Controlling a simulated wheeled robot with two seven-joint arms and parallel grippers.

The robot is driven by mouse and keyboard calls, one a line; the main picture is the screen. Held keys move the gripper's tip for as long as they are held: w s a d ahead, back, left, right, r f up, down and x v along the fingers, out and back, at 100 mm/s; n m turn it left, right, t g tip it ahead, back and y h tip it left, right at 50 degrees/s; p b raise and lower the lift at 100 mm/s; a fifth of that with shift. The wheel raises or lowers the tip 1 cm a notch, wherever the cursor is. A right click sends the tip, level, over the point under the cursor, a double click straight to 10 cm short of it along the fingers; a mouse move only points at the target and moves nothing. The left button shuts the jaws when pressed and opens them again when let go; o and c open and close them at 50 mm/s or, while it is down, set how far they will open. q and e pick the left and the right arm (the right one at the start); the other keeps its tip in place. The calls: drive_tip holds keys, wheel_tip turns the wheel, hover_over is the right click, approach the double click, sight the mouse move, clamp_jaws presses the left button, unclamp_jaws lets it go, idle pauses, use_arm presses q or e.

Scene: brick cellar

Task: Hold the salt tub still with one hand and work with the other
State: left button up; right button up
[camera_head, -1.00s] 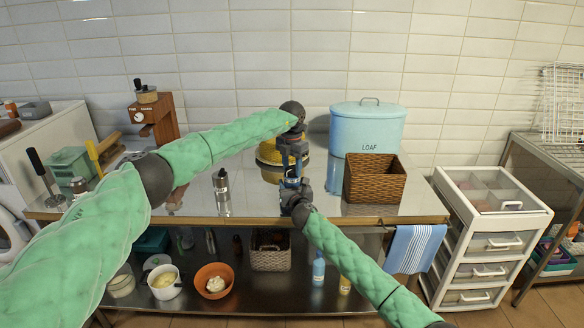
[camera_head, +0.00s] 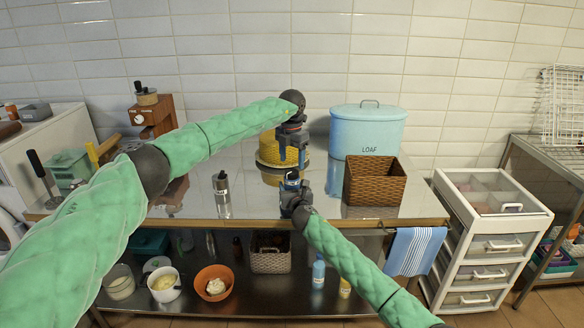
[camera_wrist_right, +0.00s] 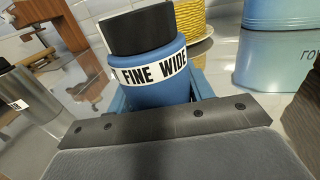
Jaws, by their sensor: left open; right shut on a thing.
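The salt tub, a blue tub (camera_wrist_right: 156,80) with a black top and a white band reading "FINE WIDE", stands upright in the right wrist view. In the head view it is small and mostly hidden between my two grippers. My right gripper (camera_head: 291,186) is shut on it from the front, low over the steel table. My left gripper (camera_head: 292,162) points down from above, open, with its fingers just over the tub's top. I cannot tell whether the fingertips touch the black top.
A yellow woven stack (camera_head: 270,150) stands close behind the grippers. A brown basket (camera_head: 375,184) and a blue LOAF bin (camera_head: 368,130) are to the right. A steel shaker (camera_head: 222,196) stands to the left. The steel table (camera_head: 260,205) is bare near its front edge.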

sight(292, 172)
use_arm(q)
wheel_tip(292, 172, up, 8)
drive_tip(key=shift+f, duration=0.2)
use_arm(e)
drive_tip(key=shift+f, duration=0.1)
drive_tip(key=o, duration=1.1)
drive_tip(key=shift+s, duration=0.1)
drive_tip(key=v, duration=1.2)
drive_tip(key=shift+f, duration=0.1)
use_arm(q)
drive_tip(key=shift+f, duration=0.1)
